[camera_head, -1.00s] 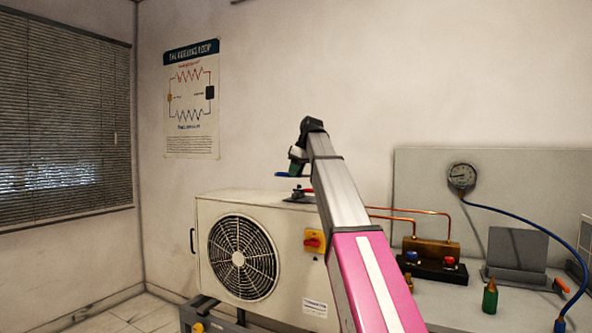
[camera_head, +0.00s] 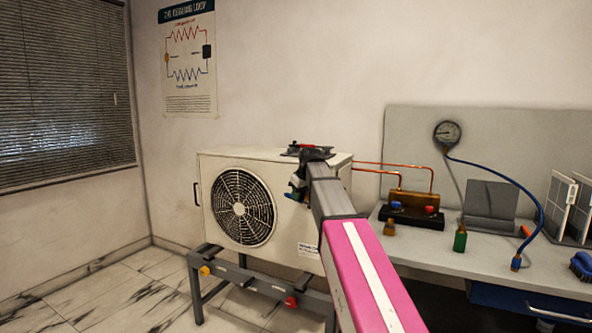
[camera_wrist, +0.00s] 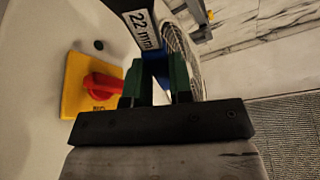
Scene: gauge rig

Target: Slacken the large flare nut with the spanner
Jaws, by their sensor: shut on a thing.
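In the wrist view, my gripper (camera_wrist: 158,82) has its green fingers shut on a spanner (camera_wrist: 143,30) marked "22 mm". The spanner has a dark end and a blue part between the fingers. In the head view, my gripper (camera_head: 298,186) is in front of the upper right of the white outdoor unit (camera_head: 282,235). A dark fitting with red on it (camera_head: 303,150) sits on top of the unit, just above my gripper. I cannot make out the large flare nut, or whether the spanner touches anything.
A yellow plate with a red rotary switch (camera_wrist: 75,85) is close beside my gripper. Copper pipes (camera_head: 420,167) run to a brass manifold (camera_head: 408,203) on the bench (camera_head: 470,262). A gauge (camera_head: 447,132) with a blue hose stands behind. Floor lies open at left.

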